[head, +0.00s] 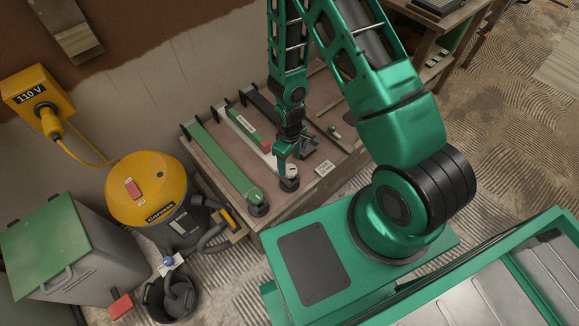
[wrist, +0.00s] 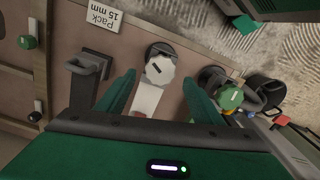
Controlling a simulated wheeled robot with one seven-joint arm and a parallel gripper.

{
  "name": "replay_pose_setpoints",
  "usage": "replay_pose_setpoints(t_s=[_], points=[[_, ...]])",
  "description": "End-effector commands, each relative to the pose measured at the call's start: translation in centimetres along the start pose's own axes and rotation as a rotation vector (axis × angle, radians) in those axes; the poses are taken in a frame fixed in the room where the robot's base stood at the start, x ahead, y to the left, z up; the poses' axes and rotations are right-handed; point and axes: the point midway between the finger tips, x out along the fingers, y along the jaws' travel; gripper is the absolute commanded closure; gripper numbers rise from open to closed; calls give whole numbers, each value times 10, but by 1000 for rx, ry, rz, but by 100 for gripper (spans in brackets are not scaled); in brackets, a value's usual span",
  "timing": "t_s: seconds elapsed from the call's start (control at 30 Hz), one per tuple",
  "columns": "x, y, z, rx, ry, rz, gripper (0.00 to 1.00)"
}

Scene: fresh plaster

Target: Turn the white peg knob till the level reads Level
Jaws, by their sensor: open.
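The white peg knob (wrist: 160,69) sits in a dark round mount at the end of a white bar (wrist: 145,98). A dark slot mark shows on its face. It also shows in the head view (head: 290,172), partly behind my gripper (head: 291,157). In the wrist view my gripper (wrist: 158,92) is open, its two green fingers either side of the white bar, with the knob just beyond the fingertips. I cannot tell whether they touch it.
A green knob (wrist: 230,97) on a green bar (head: 215,155) is close beside the white one. A black handle (wrist: 83,64) and a "Pack 15 mm" card (head: 324,168) lie on the other side. A yellow vacuum (head: 148,187) and a grey bin (head: 75,250) stand left of the bench.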

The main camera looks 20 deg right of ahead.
Motion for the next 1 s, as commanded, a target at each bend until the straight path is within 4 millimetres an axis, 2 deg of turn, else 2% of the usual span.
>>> replay_pose_setpoints(t_s=[0.1,0.3,0.73,0.77,0.9,0.93,1.0], points=[[18,0,1,0,-3,-1,39],[36,0,1,0,-1,0,39],[43,0,0,0,0,0,39],[43,0,0,0,0,0,41],[43,0,0,0,0,0,75],[43,0,0,0,0,0,80],[43,4,2,3,0,1,80]])
